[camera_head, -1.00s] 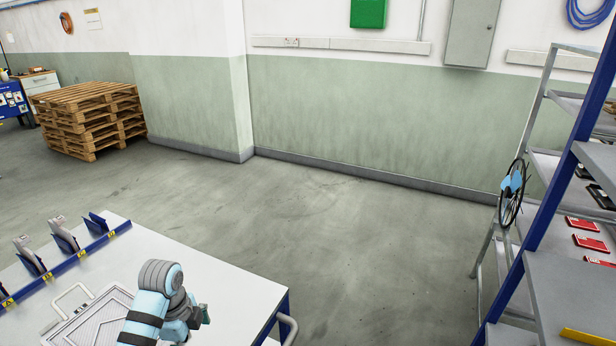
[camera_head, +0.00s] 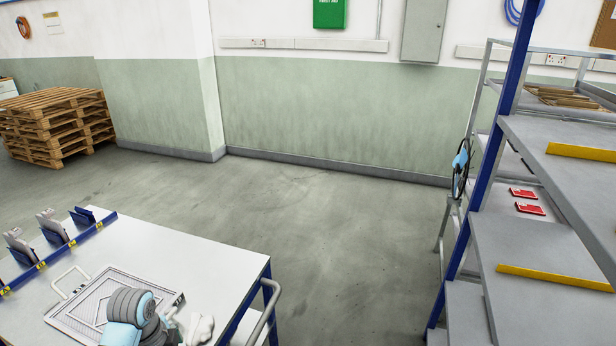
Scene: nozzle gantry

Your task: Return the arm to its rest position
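One of my arms (camera_head: 128,308), light blue with dark grey joints, shows at the bottom left over the white table (camera_head: 190,255). It appears to be the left arm, bent low over the right part of a grey tray (camera_head: 62,318). Its wrist end is cut off by the bottom edge. A white rounded shape (camera_head: 201,328) lies just right of the wrist; I cannot tell whether it is held or lies on the table. The fingers of this gripper cannot be made out. My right arm and gripper are not in view.
A blue rail (camera_head: 60,253) with several holders runs along the table's left side. A metal shelf rack (camera_head: 535,235) with red items (camera_head: 528,209) stands at the right. Wooden pallets (camera_head: 57,125) are stacked far left. The floor (camera_head: 330,240) between table and rack is clear.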

